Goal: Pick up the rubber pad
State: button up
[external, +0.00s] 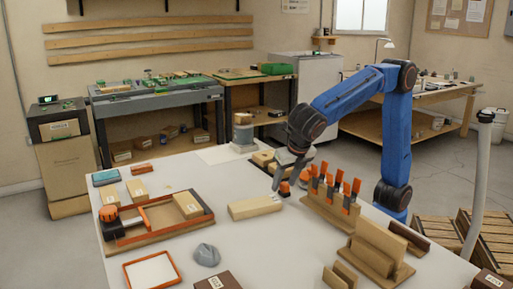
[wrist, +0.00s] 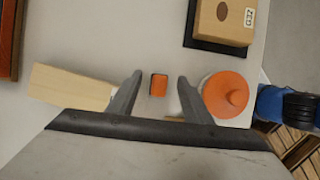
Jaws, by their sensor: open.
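A flat black pad (wrist: 190,32) shows in the wrist view at the top, mostly hidden under a wooden box (wrist: 222,20); it looks like the rubber pad, but I cannot be sure. My gripper (wrist: 160,80) is open and points down over the table, below and left of that pad in the wrist view. A small orange block (wrist: 159,85) appears between its fingertips, with gaps on both sides. In the external view my gripper (external: 279,184) is at the table's far side, near the small wooden boxes (external: 263,158).
A round orange lid (wrist: 226,94) is close right of the fingers. A pale wood block (external: 255,207) lies to the left. A rack with orange-handled clamps (external: 332,207) stands right of my gripper. An orange-rimmed tray (external: 152,270) and grey lump (external: 207,254) are nearer the front.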

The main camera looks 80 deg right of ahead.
jog(key=shift+x, duration=0.85)
jog(key=c, duration=1.1)
jog(key=shift+c, duration=0.2)
jog(key=shift+r, duration=0.1)
